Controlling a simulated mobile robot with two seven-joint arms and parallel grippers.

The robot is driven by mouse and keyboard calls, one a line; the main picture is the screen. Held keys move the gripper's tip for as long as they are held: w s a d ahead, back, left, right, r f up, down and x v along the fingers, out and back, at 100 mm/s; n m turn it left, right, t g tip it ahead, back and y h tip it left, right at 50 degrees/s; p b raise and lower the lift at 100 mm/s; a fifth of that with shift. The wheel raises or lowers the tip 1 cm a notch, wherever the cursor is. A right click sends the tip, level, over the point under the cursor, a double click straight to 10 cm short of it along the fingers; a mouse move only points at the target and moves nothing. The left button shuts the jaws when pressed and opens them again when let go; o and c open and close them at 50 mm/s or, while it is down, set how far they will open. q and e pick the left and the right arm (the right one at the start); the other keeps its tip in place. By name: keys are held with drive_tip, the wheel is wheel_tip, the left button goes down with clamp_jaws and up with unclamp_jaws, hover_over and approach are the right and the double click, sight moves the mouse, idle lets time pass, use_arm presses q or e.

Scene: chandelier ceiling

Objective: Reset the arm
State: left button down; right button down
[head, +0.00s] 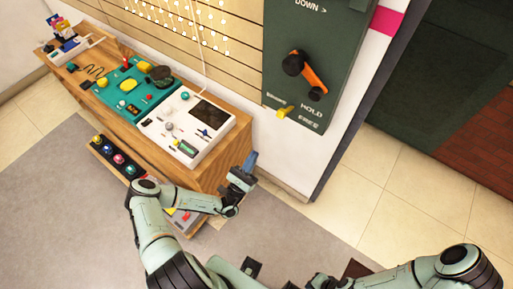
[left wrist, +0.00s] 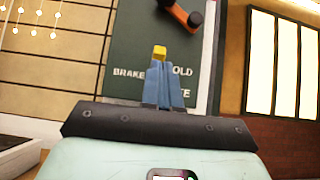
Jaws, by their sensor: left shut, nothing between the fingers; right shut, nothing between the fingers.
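My left gripper (head: 250,161) is beside the right end of the wooden console, in front of the white wall. Its blue fingers are together with nothing between them, and they also show shut in the left wrist view (left wrist: 164,86). In that view they overlap the green panel (left wrist: 135,50), just below a yellow knob (left wrist: 159,52). My left arm (head: 148,215) is bent at the elbow in front of the console. My right arm (head: 455,262) is at the bottom right; I cannot make out its fingers.
The wooden console (head: 222,165) carries a teal control box (head: 112,100) and a white control box (head: 212,140). The green panel (head: 340,40) has an orange lever (head: 312,78) and a yellow knob (head: 284,111). Tiled floor (head: 400,190) is clear at right.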

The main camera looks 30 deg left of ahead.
use_arm(q)
drive_tip(key=shift+d, duration=0.1)
drive_tip(key=s+d+f+m+g+h, duration=0.3)
drive_tip(key=s+d+m+g+h, duration=0.3)
drive_tip(key=d+m+g+h, duration=0.45)
drive_tip(key=s+d+f+m+g+h, duration=0.3)
drive_tip(key=s+d+m+g+h, duration=0.45)
drive_tip(key=d+g, duration=0.5)
drive_tip(key=s+f+m+g+y, duration=0.85)
drive_tip(key=s+f, duration=0.25)
drive_tip(key=s, duration=0.2)
drive_tip(key=w+a+f+m+t+y, duration=0.2)
drive_tip(key=a+y, duration=0.2)
drive_tip(key=a, duration=0.1)
drive_tip(key=w+a+f+m+t+y, duration=0.1)
drive_tip(key=a+f+m+t+y, duration=0.1)
drive_tip(key=a+y, duration=0.2)
drive_tip(key=shift+w+a+f, duration=0.15)
drive_tip(key=shift+w+a, duration=0.2)
drive_tip(key=shift+a, duration=0.5)
